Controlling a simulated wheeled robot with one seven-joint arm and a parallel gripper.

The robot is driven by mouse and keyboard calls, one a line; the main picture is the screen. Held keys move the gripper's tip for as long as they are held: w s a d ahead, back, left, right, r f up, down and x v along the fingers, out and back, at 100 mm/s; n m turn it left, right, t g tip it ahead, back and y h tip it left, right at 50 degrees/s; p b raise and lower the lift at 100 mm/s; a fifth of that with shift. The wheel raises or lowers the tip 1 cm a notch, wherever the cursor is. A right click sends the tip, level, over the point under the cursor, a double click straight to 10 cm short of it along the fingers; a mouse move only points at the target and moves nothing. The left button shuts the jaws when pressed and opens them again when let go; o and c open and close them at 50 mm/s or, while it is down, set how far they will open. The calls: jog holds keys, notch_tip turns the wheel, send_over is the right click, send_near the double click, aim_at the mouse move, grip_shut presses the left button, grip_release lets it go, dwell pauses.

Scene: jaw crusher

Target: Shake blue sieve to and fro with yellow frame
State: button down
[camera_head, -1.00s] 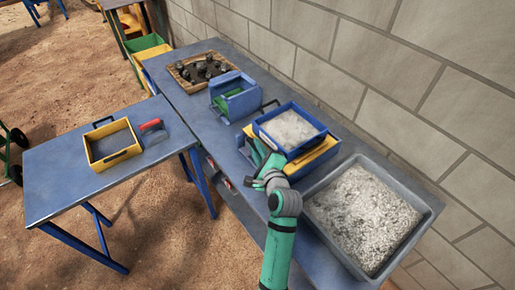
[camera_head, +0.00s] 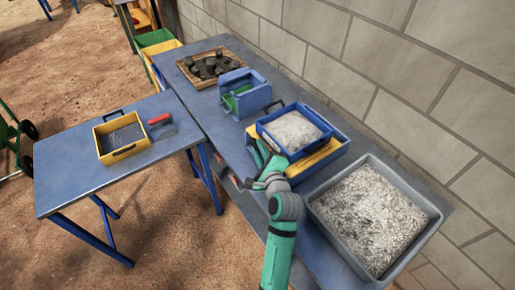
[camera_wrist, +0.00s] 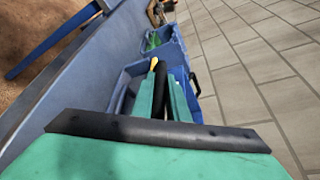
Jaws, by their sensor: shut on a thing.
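A black handle (camera_head: 273,104) shows at the sieve's far-left side. My gripper (camera_head: 264,157) is at the sieve's near-left side, shut on it, apparently at a dark handle. In the wrist view my gripper (camera_wrist: 163,85) has its green fingers together around a dark piece. The fingers hide most of the sieve there, and the exact grip point is hidden in the head view.
A grey tray of pale gravel (camera_head: 370,215) stands close on the right. A blue jaw crusher (camera_head: 245,93) and a wooden tray of dark stones (camera_head: 208,67) stand beyond. The wall runs close behind. A yellow-rimmed sieve (camera_head: 122,137) and red-handled tool (camera_head: 161,122) lie on the left table.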

jog(key=c, duration=1.7)
grip_release()
jog(key=shift+s+d+f, duration=0.1)
jog(key=shift+d+f, duration=0.1)
jog(key=shift+d, duration=0.05)
jog(key=shift+a+r, duration=0.1)
jog(key=v, duration=1)
jog(key=shift+s+r, duration=0.1)
jog(key=shift+s, duration=0.3)
